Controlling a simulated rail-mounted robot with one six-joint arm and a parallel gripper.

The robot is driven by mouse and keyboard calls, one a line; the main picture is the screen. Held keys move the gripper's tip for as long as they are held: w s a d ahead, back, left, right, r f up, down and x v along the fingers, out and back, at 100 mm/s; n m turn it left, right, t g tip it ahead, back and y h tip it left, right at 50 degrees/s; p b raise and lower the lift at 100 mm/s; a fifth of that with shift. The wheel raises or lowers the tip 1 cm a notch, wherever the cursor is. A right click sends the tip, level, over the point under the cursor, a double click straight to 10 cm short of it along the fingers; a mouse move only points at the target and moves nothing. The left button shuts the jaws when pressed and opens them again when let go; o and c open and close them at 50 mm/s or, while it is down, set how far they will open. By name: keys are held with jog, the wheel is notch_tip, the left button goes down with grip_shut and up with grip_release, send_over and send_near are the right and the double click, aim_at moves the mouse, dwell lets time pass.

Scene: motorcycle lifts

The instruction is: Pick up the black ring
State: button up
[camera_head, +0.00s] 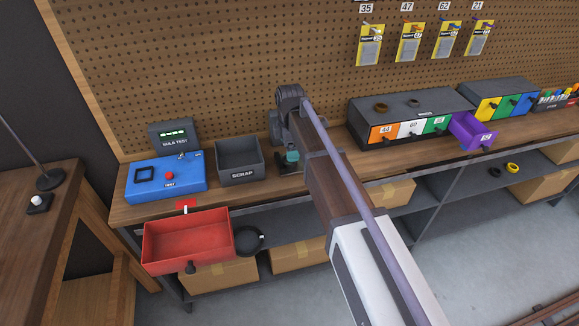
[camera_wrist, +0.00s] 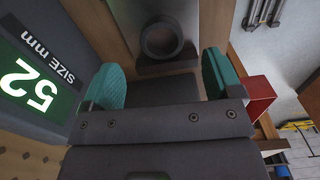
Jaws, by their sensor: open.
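A black ring (camera_wrist: 161,39) shows at the top middle of the wrist view, against a light grey surface. It lies beyond my fingertips, roughly centred between them and apart from them. My gripper (camera_wrist: 161,80) is open, with two teal fingers spread and nothing held between them. In the head view my gripper (camera_head: 291,157) is above the bench beside the scrap bin; only a bit of teal shows. I cannot make out this ring in the head view, where my arm covers part of the bench.
A size display reading 52 (camera_wrist: 38,86) stands close at left in the wrist view. The scrap bin (camera_head: 241,174), blue tester (camera_head: 135,188) and red tray (camera_head: 150,243) are at left. A drawer unit (camera_head: 440,103), with its purple drawer (camera_head: 468,127) pulled out, is at right.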

notch_tip(320, 180, down, 5)
jog(key=b, duration=0.4)
jog(key=shift+s+f+b, duration=0.1)
jog(key=shift+b, duration=0.2)
jog(key=shift+r, duration=0.2)
jog(key=c, duration=1.1)
